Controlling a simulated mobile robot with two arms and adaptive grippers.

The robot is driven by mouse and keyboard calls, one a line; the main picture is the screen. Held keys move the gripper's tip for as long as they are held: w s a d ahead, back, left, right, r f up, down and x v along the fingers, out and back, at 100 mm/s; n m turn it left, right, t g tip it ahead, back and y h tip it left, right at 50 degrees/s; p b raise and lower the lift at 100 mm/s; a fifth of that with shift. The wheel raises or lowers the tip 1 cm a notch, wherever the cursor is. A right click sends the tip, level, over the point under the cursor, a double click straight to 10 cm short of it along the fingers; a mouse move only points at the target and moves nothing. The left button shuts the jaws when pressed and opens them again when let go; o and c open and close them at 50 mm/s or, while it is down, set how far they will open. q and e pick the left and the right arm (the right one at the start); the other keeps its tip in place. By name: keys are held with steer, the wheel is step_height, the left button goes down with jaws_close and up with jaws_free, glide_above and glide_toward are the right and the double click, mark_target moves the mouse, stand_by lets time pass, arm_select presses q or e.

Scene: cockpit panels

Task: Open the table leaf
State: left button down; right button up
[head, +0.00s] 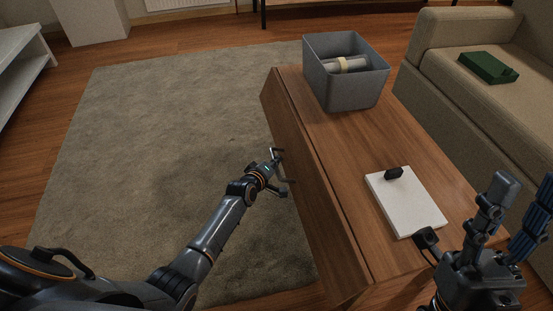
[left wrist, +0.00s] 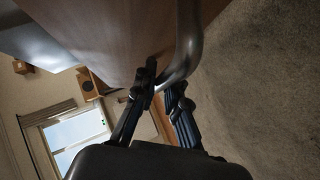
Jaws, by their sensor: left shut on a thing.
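The wooden table leaf (head: 295,160) hangs down along the left side of the wooden table (head: 349,155) in the head view. A curved metal handle (left wrist: 188,40) stands out from the wood in the left wrist view. My left gripper (head: 274,170) is beside the leaf's outer face, over the rug. In the left wrist view its dark fingers (left wrist: 162,85) are shut around the lower bend of the handle. My right gripper (head: 480,225) is over the table's near right corner, with its fingers spread and nothing seen between them.
A grey bin (head: 345,95) with rolled items stands at the table's far end. A white board or notebook (head: 408,208) with a small black object (head: 394,173) lies nearer. A beige sofa (head: 470,90) is at right. The rug (head: 160,140) at left is clear.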

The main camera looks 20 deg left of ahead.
arm_select(q)
steer(key=shift+s+a+r+g+y+p, duration=0.25)
steer(key=shift+r+p, duration=0.2)
steer(key=shift+p, duration=0.45)
arm_select(e)
steer(key=w+a+f+g+h+p, duration=0.2)
steer(key=w+f+g+h, duration=0.2)
steer(key=w+f+g, duration=0.65)
arm_select(q)
steer(key=shift+s+a+r+m+g+p, duration=0.15)
steer(key=shift+a+r+m+g+p, duration=0.15)
steer(key=shift+r+m+p, duration=0.15)
steer(key=shift+s+a+r+p, duration=0.1)
steer(key=shift+a+r+p, duration=0.2)
steer(key=shift+r+p, duration=0.5)
arm_select(e)
steer(key=s+d+f+g+h, duration=0.1)
steer(key=d+f+g+h, duration=0.1)
steer(key=f+g, duration=0.6)
steer(key=shift+s+d+f, duration=0.4)
steer(key=shift+d+f, duration=0.25)
steer(key=shift+f, duration=2.4)
arm_select(q)
steer(key=shift+f, duration=0.15)
steer(key=c, duration=1.8)
jaws_free()
steer(key=o, duration=0.4)
steer(key=shift+o, duration=0.2)
